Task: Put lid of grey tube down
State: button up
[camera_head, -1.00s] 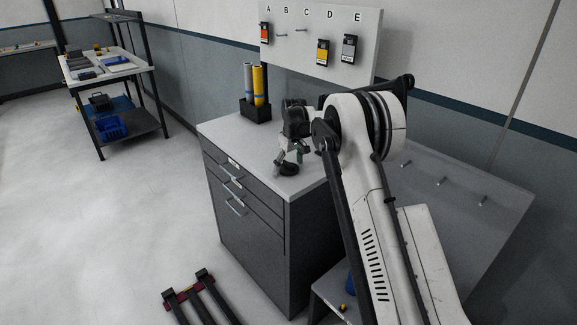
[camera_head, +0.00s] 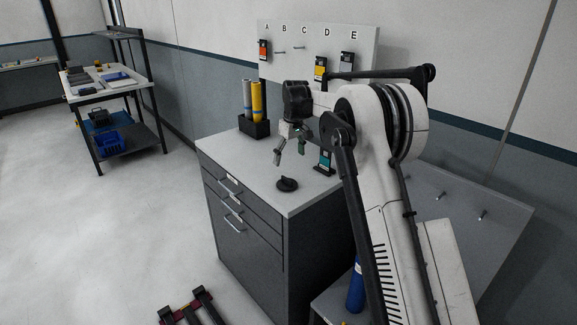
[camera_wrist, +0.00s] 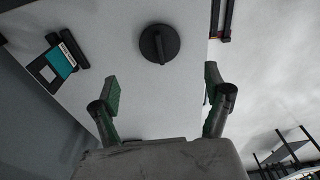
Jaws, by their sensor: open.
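The lid (camera_head: 287,184) is a black round cap with a raised grip bar. It lies on the grey cabinet top (camera_head: 222,148), near its front edge. In the wrist view the lid (camera_wrist: 159,43) shows ahead of the fingers, apart from them. My gripper (camera_head: 291,150) is open and empty above the cabinet top, over and a little behind the lid. Its two green-padded fingers (camera_wrist: 166,100) are spread wide in the wrist view. A grey tube (camera_head: 248,95) stands beside a yellow tube (camera_head: 258,100) in a black holder (camera_head: 254,127) at the back left of the cabinet.
A black and teal box (camera_head: 325,162) stands on the cabinet right of my gripper; it also shows in the wrist view (camera_wrist: 60,62). A lettered board (camera_head: 345,45) with hanging packs is behind. A blue cylinder (camera_head: 355,287) stands lower right. The cabinet's front left is clear.

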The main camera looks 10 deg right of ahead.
jog(key=s+r+m+t, duration=0.1)
jog(key=s+r, duration=0.8)
jog(key=s, duration=0.3)
jog(key=s+r+m+t, duration=0.2)
jog(key=s+r, duration=0.6)
jog(key=s, duration=0.5)
jog(key=s+f+m+t, duration=0.1)
jog(key=s+f, duration=0.3)
jog(key=s, duration=1)
jog(key=s+f+m+t, duration=0.1)
jog(key=s+f, duration=0.4)
jog(key=s, duration=0.9)
jog(key=shift+s+a+m+t+h, duration=0.3)
jog(key=shift+a+m+t, duration=0.1)
jog(key=shift+t, duration=0.1)
jog(key=shift+f+b, duration=0.6)
jog(key=shift+b, duration=0.05)
